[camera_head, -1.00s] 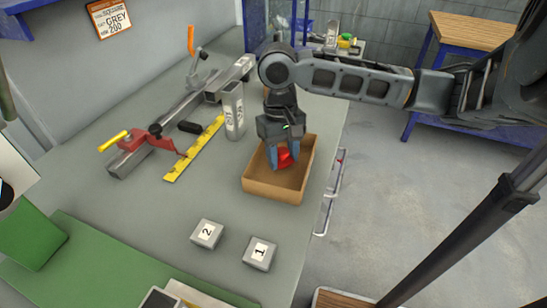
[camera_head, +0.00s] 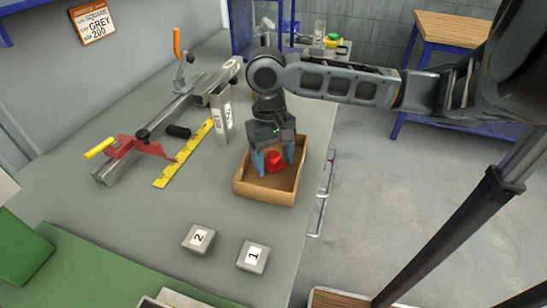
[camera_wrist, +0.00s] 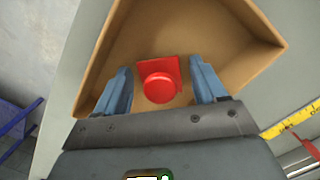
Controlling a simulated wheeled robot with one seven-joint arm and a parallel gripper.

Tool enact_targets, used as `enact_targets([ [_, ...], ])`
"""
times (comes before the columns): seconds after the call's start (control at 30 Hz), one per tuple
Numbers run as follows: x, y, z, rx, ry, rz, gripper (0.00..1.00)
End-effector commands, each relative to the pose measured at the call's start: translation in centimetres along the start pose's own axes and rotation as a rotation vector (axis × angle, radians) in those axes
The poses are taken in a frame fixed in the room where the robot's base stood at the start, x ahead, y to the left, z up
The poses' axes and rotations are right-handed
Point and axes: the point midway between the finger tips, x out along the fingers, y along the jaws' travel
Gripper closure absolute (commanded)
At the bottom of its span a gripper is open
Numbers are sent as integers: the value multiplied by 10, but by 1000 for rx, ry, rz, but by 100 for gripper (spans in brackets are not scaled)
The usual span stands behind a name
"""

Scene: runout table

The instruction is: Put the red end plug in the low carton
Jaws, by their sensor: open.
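The red end plug (camera_head: 274,159) lies inside the low carton, a square red piece with a round knob on top. It also shows in the wrist view (camera_wrist: 159,84), knob towards the camera. The low carton (camera_head: 262,193) is an open brown box near the table's right edge; its wall also shows in the wrist view (camera_wrist: 245,72). My gripper (camera_head: 273,163) reaches down into the carton with its blue fingers (camera_wrist: 160,90) spread on both sides of the plug. A gap shows between each finger and the plug in the wrist view.
Grey blocks labelled 2 (camera_head: 199,238) and 1 (camera_head: 252,255) sit in front of the carton. The table between is clear.

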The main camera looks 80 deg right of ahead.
Motion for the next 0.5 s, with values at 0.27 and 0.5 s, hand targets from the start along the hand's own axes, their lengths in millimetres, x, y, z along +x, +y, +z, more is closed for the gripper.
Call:
enact_targets([
  [0.27, -26, 0, 0, 0, 3, -1, 29],
  [0.5, -76, 0, 0, -1, 3, 0, 29],
])
